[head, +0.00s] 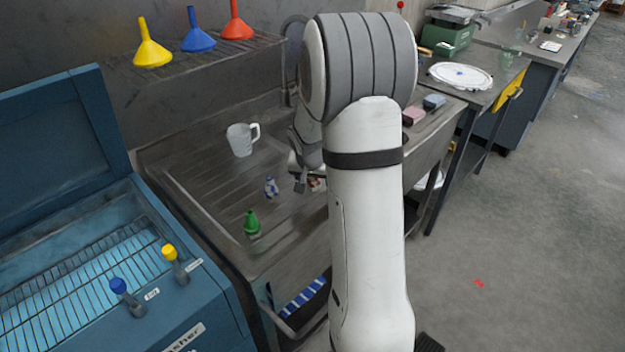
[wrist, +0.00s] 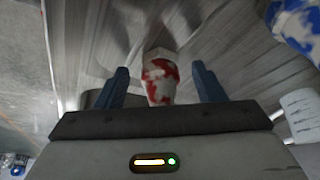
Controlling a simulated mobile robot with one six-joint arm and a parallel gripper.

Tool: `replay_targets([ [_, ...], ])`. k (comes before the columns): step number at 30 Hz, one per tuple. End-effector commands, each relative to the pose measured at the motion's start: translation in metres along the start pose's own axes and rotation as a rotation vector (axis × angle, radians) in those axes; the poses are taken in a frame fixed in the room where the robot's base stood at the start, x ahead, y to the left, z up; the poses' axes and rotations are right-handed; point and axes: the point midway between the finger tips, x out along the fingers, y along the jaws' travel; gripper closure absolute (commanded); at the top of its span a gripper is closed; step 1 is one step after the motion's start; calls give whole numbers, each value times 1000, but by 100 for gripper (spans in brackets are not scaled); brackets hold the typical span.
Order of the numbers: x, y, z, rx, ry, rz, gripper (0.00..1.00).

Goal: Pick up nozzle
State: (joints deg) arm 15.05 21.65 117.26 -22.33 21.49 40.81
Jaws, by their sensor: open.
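A small red-and-white nozzle (wrist: 160,80) lies between the two blue fingers of my gripper (wrist: 160,72) in the wrist view. The fingers are apart, with a gap on each side of it. In the head view my gripper (head: 301,182) is low over the ribbed metal drainboard, and the red-and-white nozzle (head: 317,184) shows beside it, partly hidden by my arm. A blue-and-white nozzle (head: 271,187) stands to the left; it also shows in the wrist view (wrist: 296,25). A green nozzle (head: 252,222) stands nearer the front edge of the drainboard.
A white mug (head: 242,139) stands behind the nozzles. Yellow (head: 152,50), blue (head: 197,38) and red (head: 236,25) funnels sit on a rack above. A blue washer (head: 75,180) with its lid open is at left. A pink block (head: 413,116) lies right of my arm.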

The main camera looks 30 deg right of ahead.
Motion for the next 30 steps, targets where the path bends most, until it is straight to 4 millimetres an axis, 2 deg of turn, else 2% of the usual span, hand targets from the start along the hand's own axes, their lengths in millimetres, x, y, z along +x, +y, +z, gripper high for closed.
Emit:
replay_targets([
  [5,0,0,0,0,1,0,37],
  [23,-1,-1,0,-1,0,0,86],
  [30,-2,-1,-1,-2,1,-1,86],
])
